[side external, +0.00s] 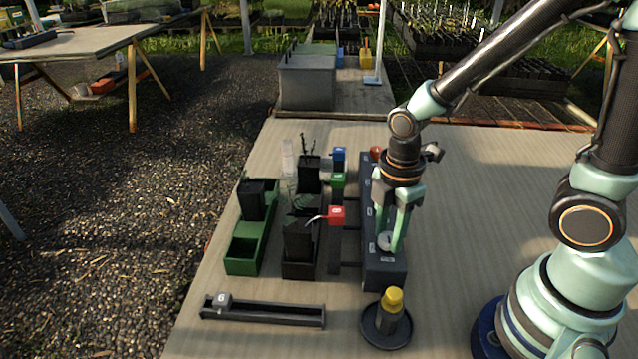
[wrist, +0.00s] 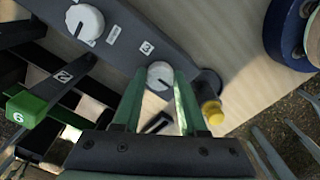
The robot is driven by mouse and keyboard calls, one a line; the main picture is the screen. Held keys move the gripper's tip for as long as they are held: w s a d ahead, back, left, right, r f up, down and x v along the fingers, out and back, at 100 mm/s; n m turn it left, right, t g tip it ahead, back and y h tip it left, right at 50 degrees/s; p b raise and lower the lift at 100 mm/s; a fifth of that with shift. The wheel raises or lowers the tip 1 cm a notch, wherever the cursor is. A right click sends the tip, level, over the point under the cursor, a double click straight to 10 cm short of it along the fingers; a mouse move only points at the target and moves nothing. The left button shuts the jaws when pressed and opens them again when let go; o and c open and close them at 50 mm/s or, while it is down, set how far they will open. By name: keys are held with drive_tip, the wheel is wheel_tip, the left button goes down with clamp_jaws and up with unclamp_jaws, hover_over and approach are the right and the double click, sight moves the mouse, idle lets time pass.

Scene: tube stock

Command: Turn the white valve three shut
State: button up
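A white round knob (side external: 385,241) sits on top of the dark valve block (side external: 385,272), near the block's front end. My gripper (side external: 391,246) points down over it with one green finger on each side. The wrist view shows this knob (wrist: 160,75) between my fingertips (wrist: 161,73), with a dark pointer mark on it. The fingers are very close to its sides; I cannot tell whether both touch. A second white knob (wrist: 85,22) with a dark mark stands farther along the block.
Beyond are a green tray (side external: 243,266) and black pots. A yellow-topped object (side external: 392,300) stands in a dark dish in front. A dark rail (side external: 270,314) lies front left.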

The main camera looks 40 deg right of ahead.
clamp_jaws()
drive_tip(key=m, duration=0.3)
drive_tip(key=shift+m, duration=0.4)
drive_tip(key=m, duration=0.4)
drive_tip(key=shift+m, duration=0.3)
drive_tip(key=m, duration=0.4)
drive_tip(key=shift+m, duration=2.8)
